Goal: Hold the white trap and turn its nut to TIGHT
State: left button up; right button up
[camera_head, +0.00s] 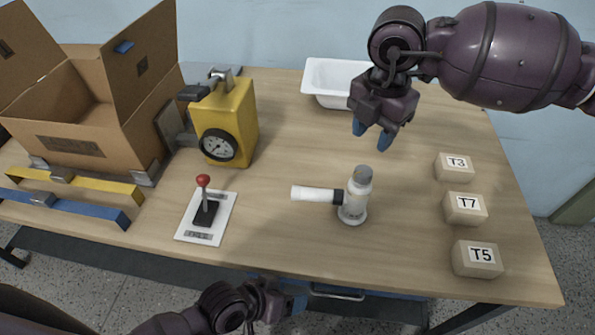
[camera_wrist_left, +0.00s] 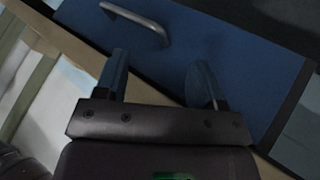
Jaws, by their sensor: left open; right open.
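The white trap (camera_head: 355,203) stands upright on the wooden table, right of centre, with a grey cap on top. A dark collar, which looks like the nut (camera_head: 338,196), joins it to a white pipe (camera_head: 312,194) pointing left. No TIGHT mark is readable on it. My right gripper (camera_head: 372,136) is open and empty, above and behind the trap, fingers pointing down. My left gripper (camera_head: 295,303) is low at the table's front edge, apart from the trap; the left wrist view shows its two blue fingers (camera_wrist_left: 160,82) spread and empty.
A red-knobbed lever on a white plate (camera_head: 225,212), a yellow gauge box (camera_head: 240,115) and an open cardboard box (camera_head: 75,110) stand left. A white basin (camera_head: 318,78) is behind. Blocks T3 (camera_head: 454,170), T7 (camera_head: 465,211) and T5 (camera_head: 476,262) are right. A blue drawer (camera_wrist_left: 225,45) has a metal handle (camera_wrist_left: 137,20).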

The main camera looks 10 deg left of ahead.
aim_at(298, 196)
pick_arm(q)
jog(key=s+d+r+m+g+h, duration=0.2)
jog(key=s+d+r+m+g, duration=0.3)
jog(key=d+r, duration=0.5)
jog(key=w+a+m+y, duration=0.1)
jog(key=w+m, duration=0.1)
jog(key=w, duration=0.1)
jog(key=w+a+m+y, duration=0.2)
jog(key=w, duration=0.2)
jog(key=w+a+r+m+y, duration=0.1)
jog(key=w+m+y, duration=0.1)
jog(key=w, duration=0.2)
jog(key=shift+a, duration=0.2)
jog(key=w+a+r+m+t+y, duration=0.1)
jog(key=w+a+r+m+y, duration=0.1)
jog(key=w+a+r, duration=0.3)
jog(key=w+a+r+m+t+y, duration=0.1)
jog(key=w+r+y, duration=0.2)
jog(key=w, duration=0.4)
jog(key=x, duration=1)
jog(key=shift+f, duration=0.3)
